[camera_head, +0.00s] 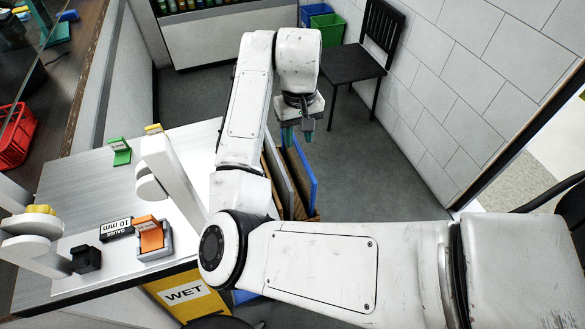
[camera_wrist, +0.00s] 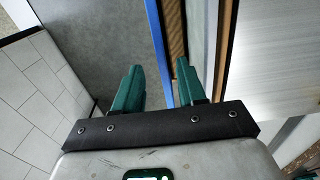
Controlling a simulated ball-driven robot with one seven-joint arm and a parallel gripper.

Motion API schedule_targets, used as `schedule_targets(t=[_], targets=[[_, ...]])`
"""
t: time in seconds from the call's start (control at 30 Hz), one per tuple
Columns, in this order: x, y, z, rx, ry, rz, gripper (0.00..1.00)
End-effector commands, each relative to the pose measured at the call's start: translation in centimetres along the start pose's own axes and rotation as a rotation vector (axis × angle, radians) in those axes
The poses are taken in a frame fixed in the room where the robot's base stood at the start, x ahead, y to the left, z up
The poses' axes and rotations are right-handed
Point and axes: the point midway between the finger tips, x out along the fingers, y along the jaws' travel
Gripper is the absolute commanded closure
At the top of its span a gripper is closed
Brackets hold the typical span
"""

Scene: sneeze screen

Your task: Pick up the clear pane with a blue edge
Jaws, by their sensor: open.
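My gripper (camera_head: 298,135) is above the far end of the pane, pointing down, open and empty. In the wrist view, the blue edge runs between the two green fingers of my gripper (camera_wrist: 158,65), nearer the right finger. I cannot tell how far below the fingertips the edge lies.
A grey panel (camera_head: 278,176) stands beside the pane on the counter side. The counter (camera_head: 85,185) holds a gauge block (camera_head: 117,229), an orange tab in a grey holder (camera_head: 151,238) and green tab (camera_head: 120,152). A black chair (camera_head: 352,65) stands ahead by the tiled wall (camera_head: 450,75).

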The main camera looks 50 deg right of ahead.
Motion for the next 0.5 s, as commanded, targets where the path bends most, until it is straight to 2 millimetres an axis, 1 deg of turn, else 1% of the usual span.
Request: schedule_targets(t=[0.1,0.37,0.5], targets=[[1.5,-0.1,0.0,-0.001,-0.002,-0.001,0.60],[3.3,-0.2,0.0,-0.002,-0.001,-0.001,0.60],[5.3,-0.5,0.1,-0.002,-0.001,-0.001,0.60]])
